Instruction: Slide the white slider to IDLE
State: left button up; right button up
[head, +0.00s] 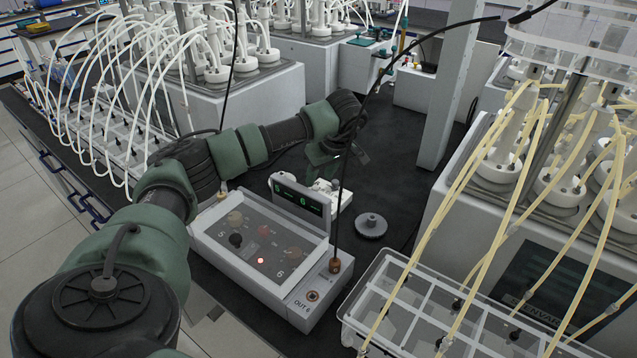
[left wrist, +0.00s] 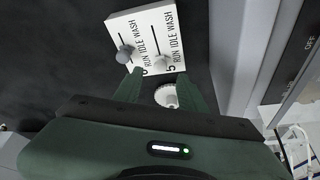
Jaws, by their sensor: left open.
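The white slider (left wrist: 160,62) is a pale knob on a small white panel (left wrist: 113,27) in the left wrist view. It sits at the lower end of its slot, beside RUN; IDLE is printed further up, then WASH. A grey knob (left wrist: 125,53) sits on the parallel slot to its left. My left gripper (left wrist: 159,76) is open, its green fingers pointing at the panel's lower edge, one either side of the white slider in the picture. Contact cannot be told. In the head view my left gripper (head: 320,168) hangs over the white unit (head: 345,196), hiding much of it. My right gripper is not visible.
A clear divided tray (head: 400,305) and yellow tubes are at right. Thin dark cables cross near the gripper.

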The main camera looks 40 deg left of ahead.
aim_at(316, 187)
pick_arm(q)
jog(key=x, duration=0.4)
jog(key=shift+a+f+p, duration=0.1)
jog(key=shift+f+p, duration=0.1)
jog(key=shift+p, duration=0.1)
grip_shut()
jog(key=shift+r, duration=0.1)
dwell(1.0)
